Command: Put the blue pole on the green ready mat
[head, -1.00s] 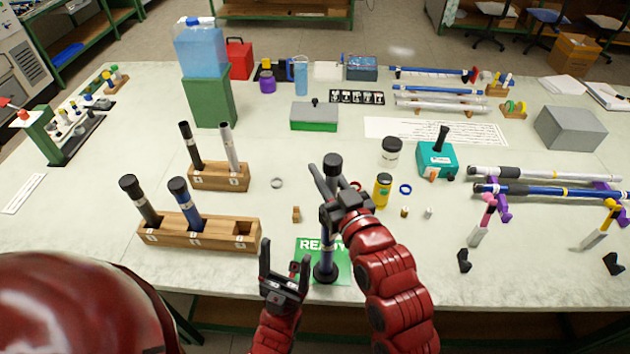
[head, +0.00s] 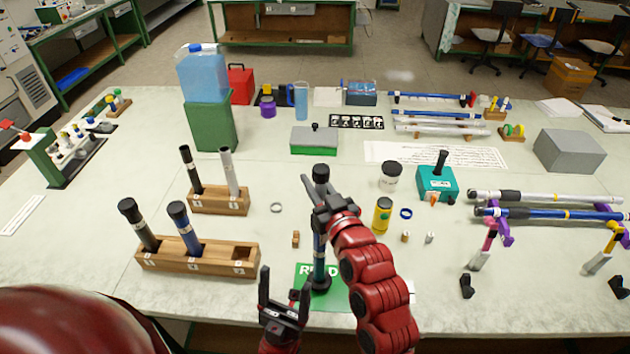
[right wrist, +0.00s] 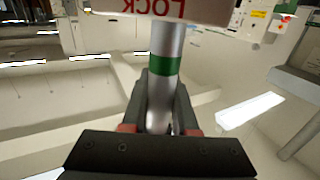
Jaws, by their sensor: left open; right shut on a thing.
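My right gripper (head: 320,197) is shut on the upper part of a blue pole (head: 319,258). The pole stands upright, with a black cap on top and a round black foot over the green ready mat (head: 337,297). I cannot tell whether the foot touches the mat. The gripper and arm hide part of the pole and of the mat's lettering. The right wrist view shows a silver shaft with a green band (right wrist: 166,66) between the fingers. My left gripper (head: 285,284) is open and empty, low and just left of the pole.
A wooden rack (head: 215,257) at left holds a grey and a blue rod, with its right socket empty. A smaller rack (head: 225,205) stands behind. A yellow jar (head: 382,215) and small parts lie right of the pole. Another blue pole (head: 560,214) lies on purple stands.

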